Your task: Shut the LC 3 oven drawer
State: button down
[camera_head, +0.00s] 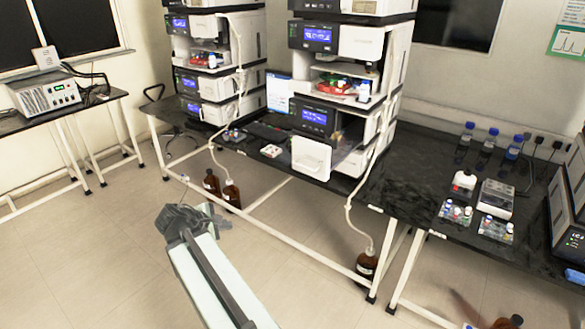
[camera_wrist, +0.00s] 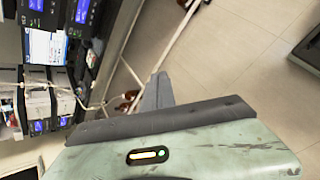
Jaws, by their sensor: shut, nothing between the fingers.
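My gripper (camera_head: 172,218) is shut and empty. It is over the floor, in front of the bench and to the lower left of the drawer, well apart from it. In the wrist view the dark fingers (camera_wrist: 157,92) show together, touching nothing. I cannot make out the drawer clearly there.
Another column stack (camera_head: 212,60) stands at the left on the black bench (camera_head: 405,185). A pale tube (camera_head: 349,215) hangs past the right stack to a brown bottle (camera_head: 366,264) on the floor. More brown bottles (camera_head: 231,193) stand under the bench. The floor (camera_head: 90,255) at left is clear.

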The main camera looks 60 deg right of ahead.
jog(key=s+d+r+n+h, duration=0.3)
jog(key=d+r, duration=0.2)
jog(key=d, duration=0.3)
jog(key=n+h, duration=0.3)
jog(key=n, duration=0.3)
send_near(299, 165)
jog(key=shift+g, duration=0.4)
jog(key=b+x, duration=0.1)
jog(key=x, duration=0.1)
jog(key=b+x, duration=0.1)
jog(key=x, duration=0.1)
jog(key=b+x, duration=0.1)
jog(key=x, duration=0.2)
jog(key=shift+w+a+f, duration=0.1)
jog(key=shift+w, duration=0.15)
